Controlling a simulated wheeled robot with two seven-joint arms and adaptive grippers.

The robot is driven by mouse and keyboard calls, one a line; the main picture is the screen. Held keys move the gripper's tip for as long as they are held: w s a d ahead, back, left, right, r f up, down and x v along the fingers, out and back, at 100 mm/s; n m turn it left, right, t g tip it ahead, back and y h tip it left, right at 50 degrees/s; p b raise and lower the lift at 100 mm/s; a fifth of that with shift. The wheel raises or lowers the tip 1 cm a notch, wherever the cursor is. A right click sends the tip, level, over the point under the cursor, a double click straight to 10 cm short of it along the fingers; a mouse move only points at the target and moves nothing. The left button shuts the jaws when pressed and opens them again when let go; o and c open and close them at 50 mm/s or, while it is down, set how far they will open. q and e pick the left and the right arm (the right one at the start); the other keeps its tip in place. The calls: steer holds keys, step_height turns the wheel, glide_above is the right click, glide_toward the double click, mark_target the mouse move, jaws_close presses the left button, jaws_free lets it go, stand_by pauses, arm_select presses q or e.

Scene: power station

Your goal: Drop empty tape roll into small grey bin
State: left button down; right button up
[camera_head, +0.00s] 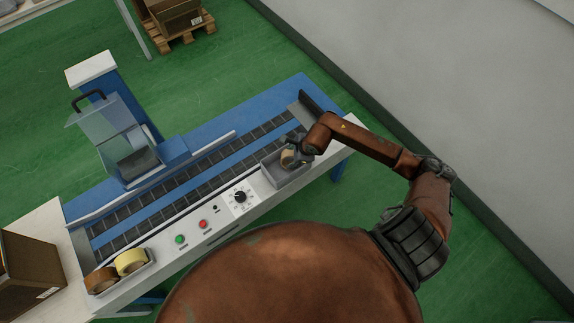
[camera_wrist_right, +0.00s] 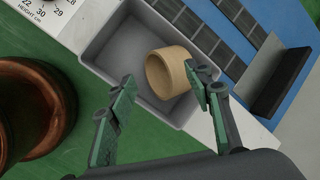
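The empty tape roll (camera_wrist_right: 170,72) is a tan cardboard ring. In the right wrist view it is over the small grey bin (camera_wrist_right: 107,48), near its right side. I cannot tell whether it rests on the bin's floor or is just above it. In the head view the roll (camera_head: 288,157) shows at the far end of the grey bin (camera_head: 292,178). My right gripper (camera_wrist_right: 160,75) is open above the bin. Its right fingertip is close to or touching the roll, and its left finger is well apart from it. My left gripper is not in view.
The bin sits on the front ledge of a blue and white taping machine (camera_head: 204,145) with rollers. A tray at the near left holds a brown tape roll (camera_head: 101,280) and a yellow tape roll (camera_head: 131,262). A cardboard box (camera_head: 25,268) stands at the left edge.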

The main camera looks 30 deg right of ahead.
steer(key=shift+o, duration=0.8)
steer(key=v, duration=1.2)
